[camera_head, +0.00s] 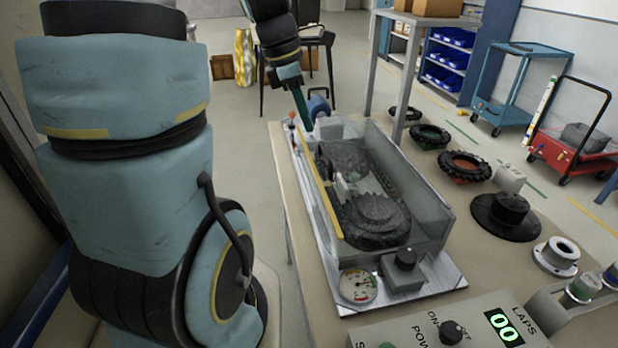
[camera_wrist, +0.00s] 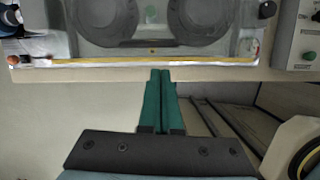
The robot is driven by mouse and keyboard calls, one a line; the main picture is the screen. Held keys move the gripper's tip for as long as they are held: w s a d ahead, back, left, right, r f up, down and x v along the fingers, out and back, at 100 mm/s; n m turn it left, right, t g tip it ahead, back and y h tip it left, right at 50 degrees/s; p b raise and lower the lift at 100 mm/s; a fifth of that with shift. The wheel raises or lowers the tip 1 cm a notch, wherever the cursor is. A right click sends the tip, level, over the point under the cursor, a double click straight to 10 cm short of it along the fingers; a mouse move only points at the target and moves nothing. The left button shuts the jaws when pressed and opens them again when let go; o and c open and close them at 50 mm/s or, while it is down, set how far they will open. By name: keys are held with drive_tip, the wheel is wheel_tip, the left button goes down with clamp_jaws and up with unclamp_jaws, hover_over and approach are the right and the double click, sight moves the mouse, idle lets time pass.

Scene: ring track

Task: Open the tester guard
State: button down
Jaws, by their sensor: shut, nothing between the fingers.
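The tester (camera_head: 437,277) stands on the bench, with a round gauge and a black knob at its near end. Its guard (camera_head: 420,190) looks like a see-through grey box around the dark track and gear. A yellow strip (camera_head: 325,195) runs along the guard's left long edge, and the guard appears to be down. In the wrist view the yellow strip (camera_wrist: 110,63) lies level across the picture. My gripper (camera_head: 305,119) is at the tester's far left end in the head view. Its green fingers (camera_wrist: 160,73) are together and empty, tips just below the strip; I cannot tell if they touch.
A control box (camera_head: 470,325) with a green "00" display stands at the bench's near end. Black tyres (camera_head: 465,166), a dark disc with a hub (camera_head: 505,215) and a white flange (camera_head: 556,256) lie right of the tester.

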sight(326, 171)
drive_tip(key=shift+n, duration=0.6)
drive_tip(key=x, duration=1)
drive_tip(key=shift+s+d, duration=0.1)
drive_tip(key=shift+s, duration=0.15)
drive_tip(key=shift+r, duration=0.15)
